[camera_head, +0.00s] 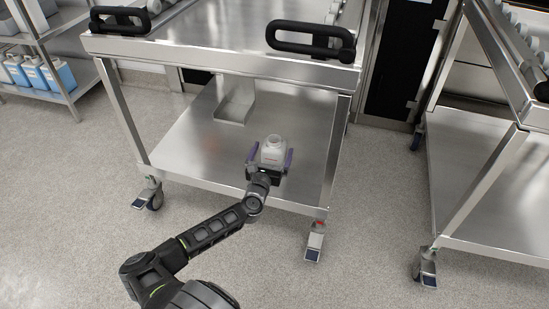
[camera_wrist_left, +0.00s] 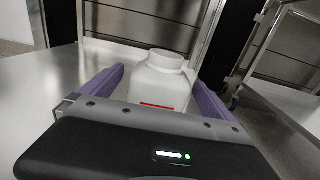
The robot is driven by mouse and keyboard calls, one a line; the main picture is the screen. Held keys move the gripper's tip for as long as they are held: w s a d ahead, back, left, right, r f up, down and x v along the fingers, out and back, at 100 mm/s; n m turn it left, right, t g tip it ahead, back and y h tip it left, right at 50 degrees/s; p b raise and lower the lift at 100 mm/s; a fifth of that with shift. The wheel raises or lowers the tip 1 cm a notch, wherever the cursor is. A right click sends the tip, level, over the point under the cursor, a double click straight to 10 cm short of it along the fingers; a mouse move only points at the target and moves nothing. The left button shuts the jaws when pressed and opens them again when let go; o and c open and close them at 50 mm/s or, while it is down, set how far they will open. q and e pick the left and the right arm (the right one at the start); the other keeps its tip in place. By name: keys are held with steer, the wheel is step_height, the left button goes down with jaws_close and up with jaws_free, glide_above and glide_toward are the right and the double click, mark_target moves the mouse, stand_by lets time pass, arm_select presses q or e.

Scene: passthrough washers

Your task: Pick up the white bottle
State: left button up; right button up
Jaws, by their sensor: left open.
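The white bottle (camera_head: 273,149) stands upright on the lower shelf (camera_head: 190,150) of the steel trolley, near its front right. In the left wrist view the bottle (camera_wrist_left: 160,82) has a round neck and a red line low on its side. My left gripper (camera_head: 270,157) is open, with a purple finger on each side of the bottle. The wrist view shows the fingers (camera_wrist_left: 158,88) apart, with a visible gap on the left; contact on the right cannot be told. The bottle's bottom is hidden behind the gripper body. My right gripper is not in view.
The trolley's upper deck with black handles (camera_head: 312,38) overhangs the shelf. A steel bracket (camera_head: 237,104) stands behind on the left. Another steel trolley (camera_head: 480,190) is at right. A rack with blue-filled bottles (camera_head: 35,73) is at far left. The shelf's left part is clear.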

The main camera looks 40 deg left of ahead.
arm_select(q)
steer(key=b+x, duration=0.1)
steer(key=x, duration=0.3)
steer(key=shift+w, duration=0.35)
steer(key=shift+w+a, duration=0.2)
steer(key=shift+w, duration=0.1)
steer(key=shift+c, duration=0.6)
steer(key=c, duration=1.3)
steer(key=shift+r, duration=0.15)
step_height(320, 180, up, 10)
steer(key=p, duration=0.4)
